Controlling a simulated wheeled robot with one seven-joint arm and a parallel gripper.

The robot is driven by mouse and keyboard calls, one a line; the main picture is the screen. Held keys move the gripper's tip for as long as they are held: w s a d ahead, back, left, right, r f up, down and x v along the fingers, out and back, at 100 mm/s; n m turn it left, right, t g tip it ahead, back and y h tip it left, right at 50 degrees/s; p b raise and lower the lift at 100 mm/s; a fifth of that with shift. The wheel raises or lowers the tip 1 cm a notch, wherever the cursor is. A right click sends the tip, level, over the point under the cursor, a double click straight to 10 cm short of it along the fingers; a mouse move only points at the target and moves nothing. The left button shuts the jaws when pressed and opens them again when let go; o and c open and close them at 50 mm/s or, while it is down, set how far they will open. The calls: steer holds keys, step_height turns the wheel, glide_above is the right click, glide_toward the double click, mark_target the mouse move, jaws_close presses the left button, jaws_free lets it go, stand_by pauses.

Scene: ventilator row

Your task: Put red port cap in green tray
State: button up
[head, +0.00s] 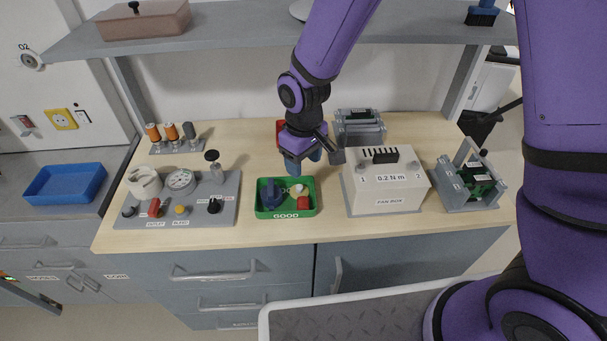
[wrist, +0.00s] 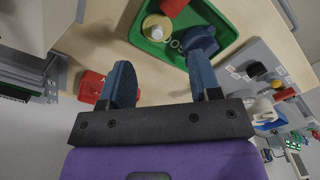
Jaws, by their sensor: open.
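The green tray (head: 262,210), labelled GOOD, sits at the front middle of the bench. A small red part (head: 304,203), which looks like the red port cap, lies inside it at the right front. In the wrist view the red part (wrist: 173,7) is cut by the top edge, inside the tray (wrist: 144,44). A dark blue knob-like part (head: 271,193) and a whitish cap with a yellow rim (wrist: 157,27) share the tray. My gripper (head: 304,164) is open and empty, raised just behind the tray's back edge; its two blue fingers (wrist: 162,78) stand apart.
A red container (wrist: 92,86) is behind my gripper, mostly hidden in the head view. The white fan box (head: 386,187) stands close right of the tray. A grey panel (head: 226,193) with gauge and knobs is at left. A shelf (head: 240,37) spans above.

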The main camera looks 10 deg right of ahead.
steer(key=shift+r, duration=2.15)
steer(key=s+d+r+m+t, duration=0.1)
steer(key=s+d+r+m, duration=0.1)
steer(key=d+r, duration=0.55)
steer(key=s+d+r+m+t, duration=0.1)
steer(key=s+d+r+m, duration=0.1)
steer(key=d+r, duration=0.55)
steer(key=s+d+r+m+t, duration=0.1)
steer(key=s+d+r+m, duration=0.1)
steer(key=s+d+r, duration=0.2)
steer(key=s+d+r+m+t, duration=0.2)
steer(key=s+d+r, duration=0.3)
steer(key=s, duration=0.5)
steer(key=shift+s+d+r, duration=0.3)
steer(key=shift+s+r, duration=0.05)
steer(key=shift+r, duration=0.15)
